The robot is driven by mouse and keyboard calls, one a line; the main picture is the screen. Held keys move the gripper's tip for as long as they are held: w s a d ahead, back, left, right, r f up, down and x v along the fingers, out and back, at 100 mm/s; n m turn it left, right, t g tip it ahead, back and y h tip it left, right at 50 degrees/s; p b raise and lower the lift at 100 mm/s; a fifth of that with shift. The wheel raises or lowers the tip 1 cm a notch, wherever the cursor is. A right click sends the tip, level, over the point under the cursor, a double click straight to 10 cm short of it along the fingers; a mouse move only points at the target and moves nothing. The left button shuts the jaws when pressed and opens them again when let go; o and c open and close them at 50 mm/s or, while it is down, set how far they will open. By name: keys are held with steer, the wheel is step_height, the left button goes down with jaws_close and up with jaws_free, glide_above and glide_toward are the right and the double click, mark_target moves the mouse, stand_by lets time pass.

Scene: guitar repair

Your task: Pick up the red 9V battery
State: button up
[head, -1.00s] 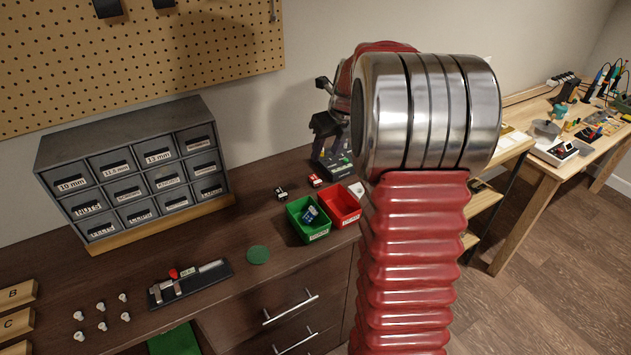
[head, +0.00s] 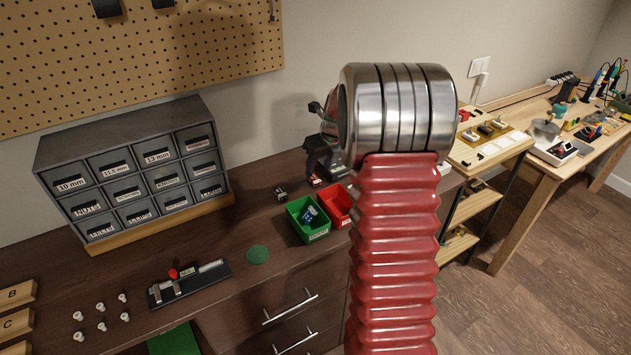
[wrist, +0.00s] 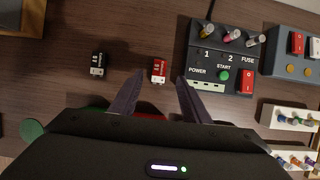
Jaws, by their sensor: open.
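In the head view the red battery (head: 317,182) is small and partly hidden by my arm. My gripper (wrist: 160,76) is open and empty. Its two fingertips point toward the red battery, which shows between and just beyond them. How high the fingers are above the bench I cannot tell. In the head view my arm covers most of the gripper, of which only a dark part (head: 322,155) shows.
A black battery (wrist: 98,64) lies left of the red one. A test box (wrist: 222,58) with switches stands close on the right. A green bin (head: 308,220) and a red bin (head: 337,207) sit at the bench front. A drawer cabinet (head: 135,180) is at left.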

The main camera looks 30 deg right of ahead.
mark_target(315, 178)
steer(key=shift+x, duration=2.55)
steer(key=shift+s, duration=0.15)
steer(key=shift+c, duration=0.4)
steer(key=c, duration=1)
steer(key=shift+o, duration=0.2)
step_height(315, 178, up, 10)
